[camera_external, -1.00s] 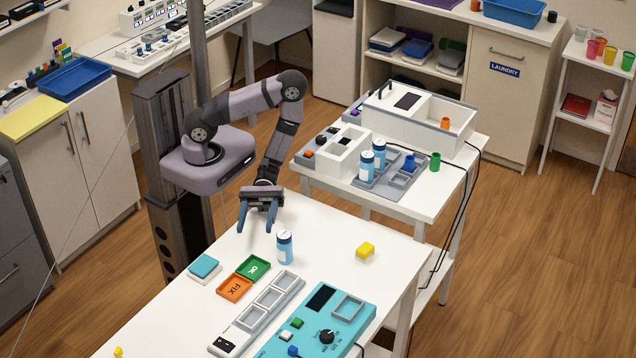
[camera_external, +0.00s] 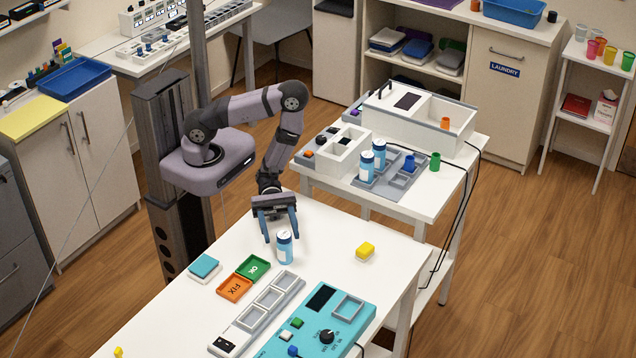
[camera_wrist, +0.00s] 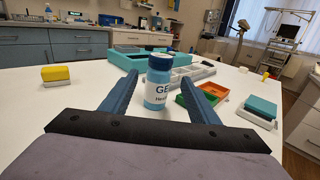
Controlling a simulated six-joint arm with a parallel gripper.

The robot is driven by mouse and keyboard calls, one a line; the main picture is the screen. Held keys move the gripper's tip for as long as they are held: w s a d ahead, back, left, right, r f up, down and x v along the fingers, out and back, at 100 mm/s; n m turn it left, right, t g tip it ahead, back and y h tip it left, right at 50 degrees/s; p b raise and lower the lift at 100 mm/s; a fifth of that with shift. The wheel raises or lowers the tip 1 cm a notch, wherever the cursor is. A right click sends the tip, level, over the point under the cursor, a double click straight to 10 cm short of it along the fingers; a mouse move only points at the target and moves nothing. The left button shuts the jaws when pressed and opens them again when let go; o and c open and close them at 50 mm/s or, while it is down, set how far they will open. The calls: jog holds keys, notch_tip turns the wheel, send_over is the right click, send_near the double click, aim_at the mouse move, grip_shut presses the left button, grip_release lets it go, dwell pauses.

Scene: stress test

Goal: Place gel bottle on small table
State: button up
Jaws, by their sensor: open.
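The gel bottle (camera_external: 285,247) stands upright on the white table (camera_external: 330,222). It is a small white and blue bottle with a blue cap. In the wrist view the bottle (camera_wrist: 158,84) shows a label starting with "GE" and lies ahead, in the gap between the two fingers. My gripper (camera_external: 281,240) is open, low over the table just behind the bottle, with the fingers pointing toward it. The fingers (camera_wrist: 162,92) look apart from the bottle's sides. Whether the fingertips reach beside the bottle is hard to tell.
Near the bottle are a green OK tray (camera_external: 253,267), an orange FIX tray (camera_external: 235,288), a grey compartment tray (camera_external: 262,312), a teal panel (camera_external: 318,330), a teal-topped block (camera_external: 204,267) and a yellow block (camera_external: 365,250). A second table (camera_external: 420,210) behind holds two similar bottles.

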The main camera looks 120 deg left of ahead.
aim_at(285, 244)
jog(key=shift+p+x, duration=1)
jog(key=shift+x, duration=1.65)
jog(key=shift+w+f, duration=0.1)
jog(key=c, duration=1.3)
jog(key=shift+r, duration=5.05)
jog(key=shift+a, duration=0.15)
